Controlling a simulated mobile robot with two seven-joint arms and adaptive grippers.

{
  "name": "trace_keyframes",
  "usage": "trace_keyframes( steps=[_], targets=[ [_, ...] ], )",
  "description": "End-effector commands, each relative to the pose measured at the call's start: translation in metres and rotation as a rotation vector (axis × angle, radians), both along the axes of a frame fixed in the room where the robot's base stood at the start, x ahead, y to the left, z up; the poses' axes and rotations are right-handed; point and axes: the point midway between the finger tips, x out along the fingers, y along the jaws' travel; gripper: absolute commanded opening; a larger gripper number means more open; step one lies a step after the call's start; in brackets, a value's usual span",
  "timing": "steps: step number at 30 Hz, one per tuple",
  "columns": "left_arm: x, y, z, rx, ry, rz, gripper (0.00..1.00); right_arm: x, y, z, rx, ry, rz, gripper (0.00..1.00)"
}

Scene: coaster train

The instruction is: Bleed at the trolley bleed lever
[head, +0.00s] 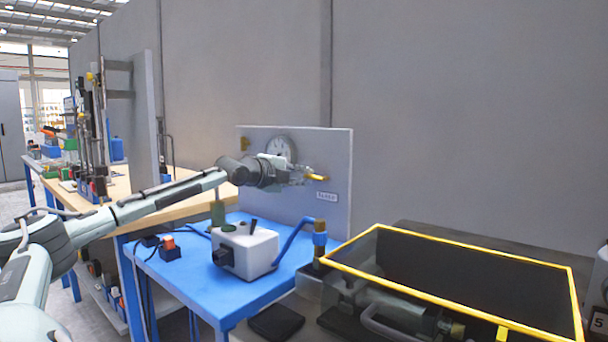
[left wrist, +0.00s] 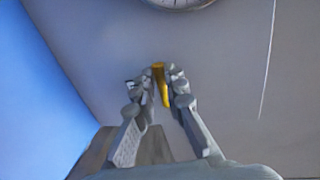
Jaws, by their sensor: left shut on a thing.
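The yellow bleed lever (head: 317,177) sticks out from the grey upright panel (head: 335,150), below and right of a round dial gauge (head: 281,147). In the left wrist view the lever (left wrist: 160,84) lies between the two fingertips of my left gripper (left wrist: 160,80), which is shut on it. In the head view my left gripper (head: 304,174) reaches across the panel from the left, and its wrist hides part of the gauge. The gauge's lower rim (left wrist: 180,3) shows at the top of the left wrist view.
A yellow-rimmed open bin (head: 450,252) is at the right. A wooden bench (head: 130,190) with equipment stands at the back left.

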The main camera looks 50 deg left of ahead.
Motion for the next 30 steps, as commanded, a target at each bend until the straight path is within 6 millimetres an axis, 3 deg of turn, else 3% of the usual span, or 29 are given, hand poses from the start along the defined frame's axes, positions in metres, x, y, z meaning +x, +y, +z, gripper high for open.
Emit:
trace_keyframes(
  steps=[20, 21, 26, 30],
  targets=[
    [0.0, 0.0002, -0.0031, -0.067, -0.007, 0.0, 0.0, 0.0002, 0.0002, 0.0002, 0.0, -0.001, 0.0, 0.0],
    [0.0, 0.0002, -0.0031, -0.067, -0.007, 0.0, 0.12, 0.0002, 0.0002, 0.0002, 0.0, -0.001, 0.0, 0.0],
    [0.0001, 0.0002, -0.0032, -0.066, -0.007, 0.0, 0.32, 0.0002, 0.0002, 0.0002, 0.0, -0.001, 0.0, 0.0],
    [0.0001, 0.0002, -0.0032, -0.066, -0.007, 0.0, 0.32, 0.0002, 0.0002, 0.0002, 0.0, -0.001, 0.0, 0.0]
  ],
)
